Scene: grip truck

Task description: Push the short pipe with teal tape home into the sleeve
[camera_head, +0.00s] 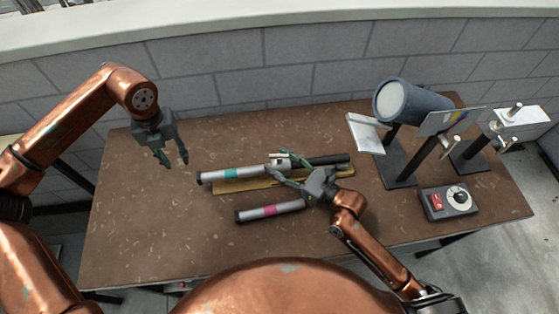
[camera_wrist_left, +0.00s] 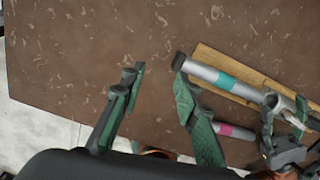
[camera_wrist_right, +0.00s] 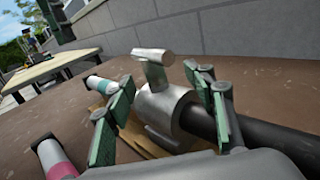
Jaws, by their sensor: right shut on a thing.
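The short pipe with teal tape (camera_head: 215,176) is silver with a dark left end. It lies along a wooden board, its right end at the silver sleeve (camera_head: 279,161); how deep it sits is unclear. It also shows in the left wrist view (camera_wrist_left: 208,73). The sleeve has a T-handle and a black pipe (camera_head: 328,160) at its other side. My right gripper (camera_head: 285,168) is shut on the sleeve, which shows between its fingers in the right wrist view (camera_wrist_right: 162,105). My left gripper (camera_head: 172,162) is open and empty, above the table left of the teal-taped pipe's dark end.
A pipe with pink tape (camera_head: 254,213) lies in front of the wooden board (camera_head: 228,187). At the right stand a blue-grey lamp-like cylinder (camera_head: 405,101), stands with plates, and a control box (camera_head: 448,202). The table's left part is clear.

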